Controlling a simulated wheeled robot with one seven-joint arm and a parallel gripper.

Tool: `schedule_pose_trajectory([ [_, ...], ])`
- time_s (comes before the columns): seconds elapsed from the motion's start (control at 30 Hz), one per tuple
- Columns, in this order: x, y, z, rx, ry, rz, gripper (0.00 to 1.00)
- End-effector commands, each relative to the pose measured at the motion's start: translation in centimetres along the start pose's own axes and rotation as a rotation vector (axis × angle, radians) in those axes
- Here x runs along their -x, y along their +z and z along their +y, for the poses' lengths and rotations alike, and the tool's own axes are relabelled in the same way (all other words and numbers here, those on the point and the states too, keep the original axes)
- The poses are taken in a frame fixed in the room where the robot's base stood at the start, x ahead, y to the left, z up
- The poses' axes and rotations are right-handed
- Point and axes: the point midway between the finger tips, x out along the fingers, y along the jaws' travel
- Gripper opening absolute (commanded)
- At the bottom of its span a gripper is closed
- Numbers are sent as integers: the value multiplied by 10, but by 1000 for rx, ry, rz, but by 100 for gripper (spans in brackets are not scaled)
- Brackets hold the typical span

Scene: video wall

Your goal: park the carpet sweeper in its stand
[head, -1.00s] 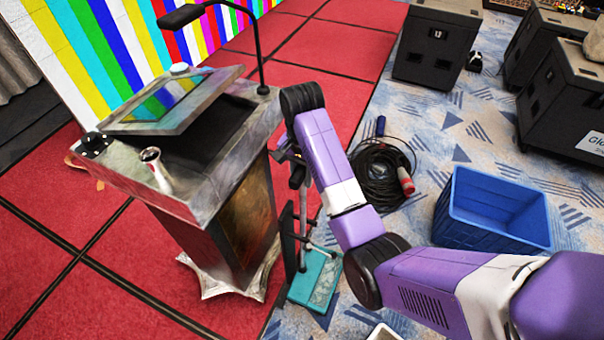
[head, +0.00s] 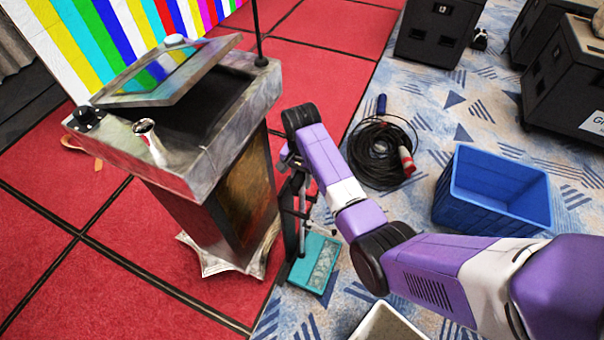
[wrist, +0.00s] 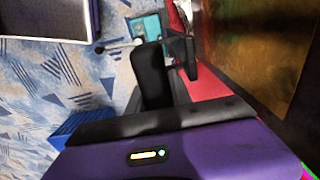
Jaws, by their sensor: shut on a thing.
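My gripper (head: 290,164) is low beside the lectern, pointing down. In the wrist view its dark fingers (wrist: 171,66) are shut on a slim upright handle, mostly hidden by the fingers and my arm. The handle appears to be the carpet sweeper's; its grey pole (head: 303,207) runs down below my gripper. The teal base (head: 315,265), with a grey speckled top and a dark upright at its left, stands on the carpet right under it. Sweeper and stand overlap here, and I cannot tell whether the sweeper is seated. A small side lever with a pale knob (wrist: 100,48) sticks out.
The lectern (head: 240,195) stands close on the left. A coiled black cable (head: 380,155) and a blue crate (head: 492,190) lie to the right. A whitish bin (head: 388,325) is at the bottom edge. Black cases (head: 570,80) stand at the back right.

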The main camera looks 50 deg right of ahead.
Motion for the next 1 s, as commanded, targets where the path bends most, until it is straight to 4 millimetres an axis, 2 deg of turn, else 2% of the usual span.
schedule_pose_trajectory([
  [0.2, -20, 0, 0, -1, 1, 0, 0],
  [0.63, -25, 0, 0, 0, 0, 1, 0],
  [0.67, -26, 1, 1, 0, 2, -2, 29],
  [0.73, -26, 1, 1, 0, 2, -2, 43],
  [0.77, -26, 1, 1, 0, 2, -2, 47],
  [1.0, -26, 1, 1, 0, 2, -2, 47],
])
